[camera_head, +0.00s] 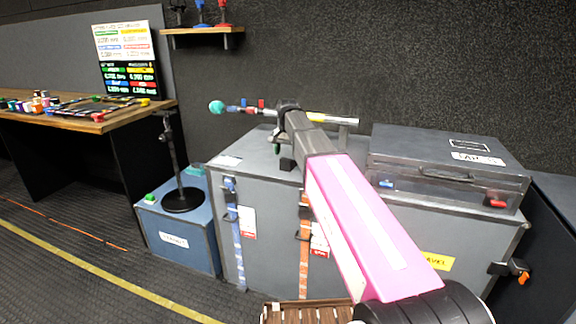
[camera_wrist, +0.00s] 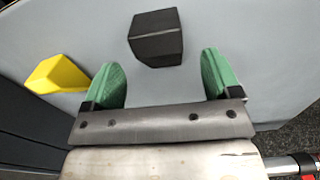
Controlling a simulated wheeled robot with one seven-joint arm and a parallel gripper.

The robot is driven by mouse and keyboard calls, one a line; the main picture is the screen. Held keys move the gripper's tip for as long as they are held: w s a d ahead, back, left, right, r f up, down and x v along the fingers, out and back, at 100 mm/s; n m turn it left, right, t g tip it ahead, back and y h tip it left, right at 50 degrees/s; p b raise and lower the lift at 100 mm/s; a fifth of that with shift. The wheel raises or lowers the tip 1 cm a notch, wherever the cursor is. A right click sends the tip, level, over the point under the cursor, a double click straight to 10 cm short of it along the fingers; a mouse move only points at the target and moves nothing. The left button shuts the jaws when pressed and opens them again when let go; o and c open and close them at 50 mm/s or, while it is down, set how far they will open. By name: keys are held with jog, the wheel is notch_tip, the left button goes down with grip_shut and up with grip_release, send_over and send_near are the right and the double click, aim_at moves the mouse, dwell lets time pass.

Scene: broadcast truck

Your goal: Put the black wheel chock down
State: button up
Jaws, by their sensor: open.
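The black wheel chock (camera_wrist: 155,38) sits on a light grey surface in the wrist view. In the head view a small black block (camera_head: 287,164), which looks like the same chock, rests near the front edge of the grey case top (camera_head: 258,150). My gripper (camera_wrist: 160,62) is open, with its two green fingers spread apart. The chock shows beyond the fingertips, in line with the gap between them, and no finger grips it. In the head view my gripper (camera_head: 277,147) is just above the case top, partly hidden by my arm.
A yellow wedge (camera_wrist: 57,74) lies left of the fingers in the wrist view. A grey lidded box (camera_head: 445,165) stands on the case's right side. A blue box (camera_head: 180,235) with a black stand (camera_head: 172,160) is at left. A wooden desk (camera_head: 85,118) with small items is farther left.

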aim_at(288, 160)
notch_tip(288, 160, down, 4)
jog(key=shift+f, duration=0.1)
jog(key=c, duration=1.1)
